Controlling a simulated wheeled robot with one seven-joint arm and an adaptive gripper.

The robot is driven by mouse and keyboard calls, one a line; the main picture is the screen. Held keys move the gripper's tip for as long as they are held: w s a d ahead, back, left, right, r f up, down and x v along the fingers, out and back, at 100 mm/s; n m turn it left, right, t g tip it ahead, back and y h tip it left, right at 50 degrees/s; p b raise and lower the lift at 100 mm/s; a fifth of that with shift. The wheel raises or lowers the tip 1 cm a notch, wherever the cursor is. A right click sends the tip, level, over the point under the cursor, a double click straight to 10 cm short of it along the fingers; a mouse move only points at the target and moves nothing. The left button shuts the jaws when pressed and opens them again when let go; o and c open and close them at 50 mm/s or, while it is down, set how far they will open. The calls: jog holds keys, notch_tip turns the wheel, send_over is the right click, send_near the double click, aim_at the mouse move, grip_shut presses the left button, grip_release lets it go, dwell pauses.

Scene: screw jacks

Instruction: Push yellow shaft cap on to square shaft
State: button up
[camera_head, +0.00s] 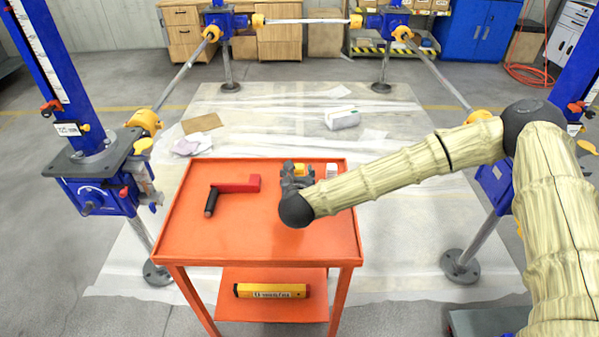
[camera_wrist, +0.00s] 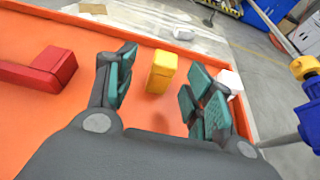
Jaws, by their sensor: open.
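A small yellow block-shaped cap (camera_wrist: 161,72) stands on the orange table. In the wrist view it lies ahead of and between the open fingers of my gripper (camera_wrist: 158,95), and I see no contact. In the head view the cap (camera_head: 298,169) shows just beyond my gripper (camera_head: 296,180), which hovers over the table's far right part. Blue screw jacks stand around the table, one at the left (camera_head: 100,185) and one at the right (camera_head: 492,180). I cannot tell which part is the square shaft.
The orange table (camera_head: 250,242) holds a red crank with a black handle (camera_head: 236,184) at left and a white block (camera_head: 332,170) at right. A yellow level (camera_head: 272,290) lies on the lower shelf. The table's front half is clear.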

aim_at(300, 172)
jog(key=shift+d+p+x, duration=0.15)
jog(key=shift+p+x, duration=0.25)
jog(key=shift+x, duration=1)
jog(key=shift+d+p+x, duration=0.15)
jog(key=shift+p+x, duration=0.2)
jog(key=shift+x, duration=1)
jog(key=shift+f, duration=0.15)
jog(key=shift+s, duration=0.1)
jog(key=c, duration=1.1)
